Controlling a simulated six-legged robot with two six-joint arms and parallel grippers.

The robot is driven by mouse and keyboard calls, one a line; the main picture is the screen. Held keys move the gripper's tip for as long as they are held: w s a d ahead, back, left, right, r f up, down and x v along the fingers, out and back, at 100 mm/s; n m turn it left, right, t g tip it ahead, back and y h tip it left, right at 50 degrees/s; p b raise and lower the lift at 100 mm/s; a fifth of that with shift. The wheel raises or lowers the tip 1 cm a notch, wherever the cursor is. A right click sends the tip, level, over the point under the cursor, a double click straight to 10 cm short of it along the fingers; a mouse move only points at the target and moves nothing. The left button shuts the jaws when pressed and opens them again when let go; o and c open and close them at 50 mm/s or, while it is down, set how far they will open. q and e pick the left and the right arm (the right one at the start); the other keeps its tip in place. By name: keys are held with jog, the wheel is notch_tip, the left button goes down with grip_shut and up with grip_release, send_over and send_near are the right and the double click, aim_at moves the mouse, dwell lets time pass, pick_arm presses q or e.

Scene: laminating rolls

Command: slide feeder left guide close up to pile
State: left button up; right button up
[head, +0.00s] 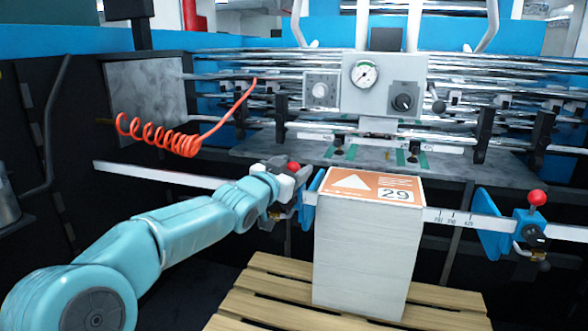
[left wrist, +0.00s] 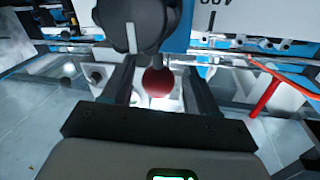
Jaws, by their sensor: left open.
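The pile (head: 365,250) is a tall white stack with an orange printed top sheet marked 29. The left guide (head: 310,196) is a blue plate on the white scale bar, just left of the pile; I cannot tell whether they touch. Its red knob (head: 293,167) shows at my left gripper (head: 288,178). In the left wrist view the red knob (left wrist: 158,82) lies between the open fingers of my left gripper (left wrist: 160,90), with a black dial (left wrist: 130,22) beyond it. My arm and gripper hide part of the guide's mount. My right gripper is not in view.
The pile stands on a wooden pallet (head: 250,308). The right guide (head: 493,236), with its own red knob (head: 537,198), stands apart from the pile on the right. A coiled orange hose (head: 160,135) hangs at upper left. A gauge panel (head: 385,82) and metal rollers are behind.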

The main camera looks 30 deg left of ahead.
pick_arm(q)
jog(key=shift+s, duration=0.2)
jog(key=s+b, duration=0.2)
jog(key=s, duration=1.4)
jog(key=shift+d, duration=0.35)
jog(key=shift+w, duration=0.1)
